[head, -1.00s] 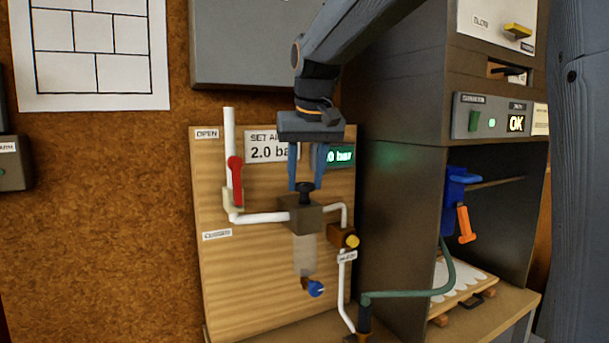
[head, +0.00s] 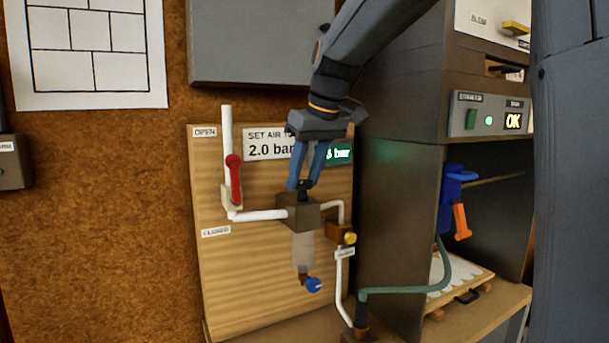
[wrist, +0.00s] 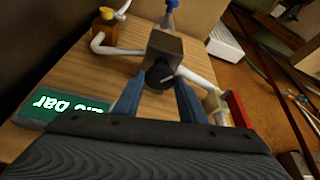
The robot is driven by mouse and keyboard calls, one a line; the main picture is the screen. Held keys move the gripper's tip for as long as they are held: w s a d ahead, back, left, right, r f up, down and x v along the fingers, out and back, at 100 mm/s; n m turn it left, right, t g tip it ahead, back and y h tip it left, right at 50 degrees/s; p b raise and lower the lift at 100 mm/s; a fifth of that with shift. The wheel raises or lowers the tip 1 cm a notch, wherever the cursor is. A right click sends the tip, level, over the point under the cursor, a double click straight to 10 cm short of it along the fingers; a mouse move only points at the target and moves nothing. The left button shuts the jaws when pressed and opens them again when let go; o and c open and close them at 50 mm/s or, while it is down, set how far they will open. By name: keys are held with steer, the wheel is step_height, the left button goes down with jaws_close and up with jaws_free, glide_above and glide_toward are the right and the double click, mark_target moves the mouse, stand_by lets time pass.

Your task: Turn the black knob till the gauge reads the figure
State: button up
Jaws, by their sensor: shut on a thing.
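The black knob (head: 303,196) sits on top of the grey-brown regulator block (head: 299,212) on the wooden board. My gripper (head: 303,184) comes down from above and is shut on the knob. The wrist view shows the knob (wrist: 158,76) between my blue fingers, with a pale mark on its face. The green-lit gauge (head: 340,154) is partly hidden by my gripper in the head view; only its last digit, unclear, and "bar" show. In the wrist view the gauge (wrist: 70,106) is upside down and partly covered. The sign (head: 267,146) reads SET AIR, 2.0 bar.
A red-handled valve (head: 234,180) on white pipe stands left of the regulator, its handle upright towards OPEN. A brass fitting with a yellow knob (head: 349,238) is at the right. A blue knob (head: 314,285) hangs below. A dark cabinet (head: 400,190) stands close at the right.

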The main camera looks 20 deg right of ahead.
steer(key=shift+r, duration=0.1)
steer(key=o, duration=1)
steer(key=shift+a, duration=0.1)
steer(key=b+v, duration=0.2)
steer(key=v, duration=0.5)
steer(key=shift+s+r, duration=0.1)
steer(key=shift+r, duration=0.2)
steer(key=shift+s+a, duration=0.1)
